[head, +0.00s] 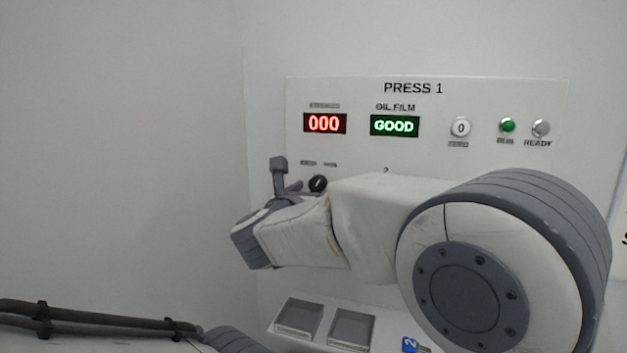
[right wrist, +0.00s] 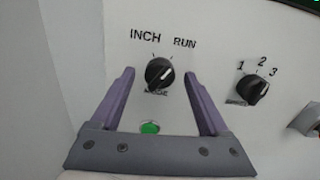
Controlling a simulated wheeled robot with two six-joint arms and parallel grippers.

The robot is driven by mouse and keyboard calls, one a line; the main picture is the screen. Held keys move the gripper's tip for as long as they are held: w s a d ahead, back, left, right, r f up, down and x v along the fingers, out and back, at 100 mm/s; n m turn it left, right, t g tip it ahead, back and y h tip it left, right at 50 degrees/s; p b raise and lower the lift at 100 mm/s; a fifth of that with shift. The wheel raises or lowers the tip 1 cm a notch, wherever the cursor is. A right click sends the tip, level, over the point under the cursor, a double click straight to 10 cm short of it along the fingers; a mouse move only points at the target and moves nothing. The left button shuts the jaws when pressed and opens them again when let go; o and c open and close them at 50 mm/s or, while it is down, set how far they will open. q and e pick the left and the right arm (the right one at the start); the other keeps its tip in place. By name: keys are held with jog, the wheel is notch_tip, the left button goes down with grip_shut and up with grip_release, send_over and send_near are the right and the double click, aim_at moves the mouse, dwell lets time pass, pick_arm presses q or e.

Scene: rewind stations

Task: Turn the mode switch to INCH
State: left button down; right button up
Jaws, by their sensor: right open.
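The mode switch (right wrist: 159,73) is a black round knob on the white panel, below the labels INCH and RUN. Its light pointer mark leans to the upper right, toward RUN. In the head view the knob (head: 318,183) shows just right of my right gripper (head: 288,176). In the right wrist view the two purple fingers of that gripper (right wrist: 160,76) stand open, one on each side of the knob, with gaps between. I cannot tell whether the fingertips reach the knob's depth. My left gripper is not in view.
A second black selector (right wrist: 258,89) marked 1, 2, 3 is to the right. A green button (right wrist: 150,128) is below the switch. The PRESS 1 panel (head: 465,93) carries displays reading 000 (head: 325,123) and GOOD (head: 394,125). Grey trays (head: 300,318) are below.

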jog(key=shift+w, duration=0.25)
jog(key=shift+c, duration=0.3)
grip_shut()
